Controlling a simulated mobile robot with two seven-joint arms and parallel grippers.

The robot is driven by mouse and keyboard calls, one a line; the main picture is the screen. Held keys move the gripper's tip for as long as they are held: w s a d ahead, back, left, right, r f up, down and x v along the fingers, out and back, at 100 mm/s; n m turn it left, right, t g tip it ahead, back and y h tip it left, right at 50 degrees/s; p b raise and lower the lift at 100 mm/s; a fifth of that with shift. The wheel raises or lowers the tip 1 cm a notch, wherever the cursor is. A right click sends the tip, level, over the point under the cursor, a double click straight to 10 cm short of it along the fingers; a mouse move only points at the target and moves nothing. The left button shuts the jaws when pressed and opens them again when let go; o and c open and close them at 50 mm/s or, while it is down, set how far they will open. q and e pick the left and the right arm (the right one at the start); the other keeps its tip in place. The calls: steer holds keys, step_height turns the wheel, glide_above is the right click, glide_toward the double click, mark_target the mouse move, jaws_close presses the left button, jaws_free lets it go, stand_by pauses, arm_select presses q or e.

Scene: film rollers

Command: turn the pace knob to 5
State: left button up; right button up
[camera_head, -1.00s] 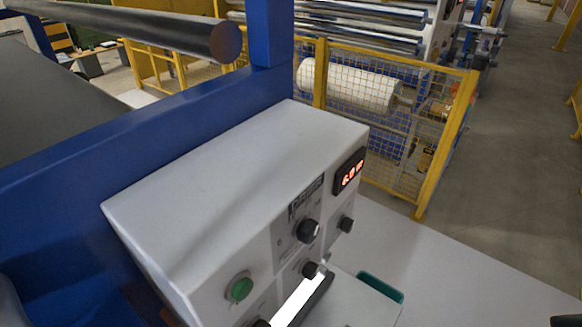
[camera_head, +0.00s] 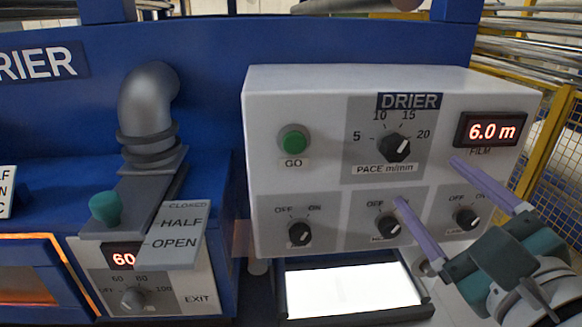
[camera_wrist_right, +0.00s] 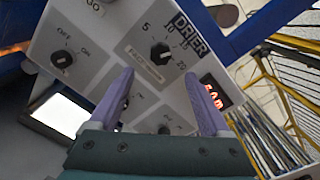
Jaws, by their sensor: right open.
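The black pace knob (camera_head: 394,149) is on the white DRIER panel (camera_head: 350,85), inside a grey plate with a scale marked 5, 10, 15 and 20. The 5 is at the left of the scale. I cannot clearly tell where its pointer stands. The pace knob (camera_wrist_right: 159,55) also shows in the right wrist view, beyond the fingertips and roughly between them. My right gripper (camera_head: 426,180) is open and empty, below and right of the knob in the head view. Its two purple fingers point toward the panel, apart from the knob. My left gripper is not in view.
A green GO button (camera_head: 294,140) is left of the pace knob. A film display (camera_head: 490,129) reads 6.0 m at the right. Smaller OFF/ON knobs, such as the left one (camera_head: 299,233), line the lower panel. A bright white screen (camera_head: 350,288) lies below.

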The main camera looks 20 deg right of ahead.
mark_target(400, 154)
steer(key=shift+m, duration=0.3)
steer(key=p+x, duration=0.1)
steer(key=x, duration=0.8)
steer(key=shift+d+f+p, duration=0.1)
steer(key=shift+p, duration=0.3)
steer(key=shift+w+d, duration=0.15)
steer(key=shift+w, duration=0.35)
jaws_close()
